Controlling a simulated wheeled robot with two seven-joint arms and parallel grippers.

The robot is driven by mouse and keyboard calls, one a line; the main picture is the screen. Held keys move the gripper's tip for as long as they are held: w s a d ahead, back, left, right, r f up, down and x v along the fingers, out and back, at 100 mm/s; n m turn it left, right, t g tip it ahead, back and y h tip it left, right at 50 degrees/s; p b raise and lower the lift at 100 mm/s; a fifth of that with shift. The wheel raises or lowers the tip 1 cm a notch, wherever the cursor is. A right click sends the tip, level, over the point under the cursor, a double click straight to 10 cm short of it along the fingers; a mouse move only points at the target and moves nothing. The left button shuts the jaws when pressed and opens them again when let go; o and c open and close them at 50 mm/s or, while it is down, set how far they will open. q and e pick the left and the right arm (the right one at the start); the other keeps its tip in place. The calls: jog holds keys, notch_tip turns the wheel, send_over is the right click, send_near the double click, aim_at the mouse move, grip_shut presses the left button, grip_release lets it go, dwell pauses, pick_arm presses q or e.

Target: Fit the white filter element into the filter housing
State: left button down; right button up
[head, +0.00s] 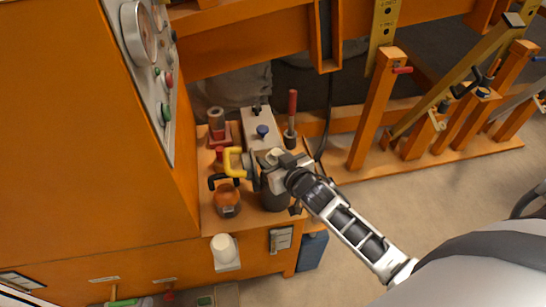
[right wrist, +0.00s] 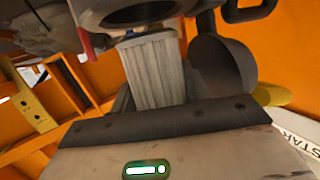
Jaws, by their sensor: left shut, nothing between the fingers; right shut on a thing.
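The white filter element (right wrist: 155,75) is a pale pleated cylinder in the right wrist view. Its pale top shows small in the head view (head: 273,155). My right gripper (head: 272,165) is shut on it. The filter housing (head: 275,199) is a dark upright cylinder below the gripper in the head view. Its dark ring-shaped mouth (right wrist: 142,12) shows at the top of the right wrist view, against the element's far end. I cannot tell whether that end is inside the mouth. A round dark lid (right wrist: 222,65) stands open beside the element. My left gripper is not visible.
Around the housing stand an orange pot (head: 227,203), a yellow handle (head: 232,162), a red pump-like part (head: 217,128), a pale box with a blue knob (head: 262,131) and a red-handled lever (head: 292,103). The orange cabinet (head: 90,130) walls the left side.

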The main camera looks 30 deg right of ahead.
pick_arm(q)
jog(key=shift+w+f+b, duration=0.1)
jog(key=shift+f+b, duration=0.25)
jog(key=shift+f, duration=0.2)
pick_arm(e)
jog(key=shift+f, duration=0.4)
pick_arm(q)
jog(key=shift+w+r+b, duration=0.15)
jog(key=shift+b, duration=0.15)
pick_arm(e)
jog(key=shift+f, duration=0.4)
jog(key=shift+f, duration=0.15)
jog(key=shift+f+b, duration=0.3)
jog(key=shift+b, duration=0.05)
pick_arm(q)
jog(key=shift+s+f, duration=0.3)
jog(key=shift+f, duration=0.1)
pick_arm(e)
jog(key=shift+f, duration=0.1)
pick_arm(q)
jog(key=shift+d, duration=0.1)
pick_arm(e)
jog(key=shift+f, duration=0.2)
pick_arm(q)
jog(key=shift+w+f+b, duration=0.1)
jog(key=shift+f+b, duration=0.1)
jog(key=shift+b, duration=0.45)
pick_arm(e)
jog(key=shift+f, duration=0.5)
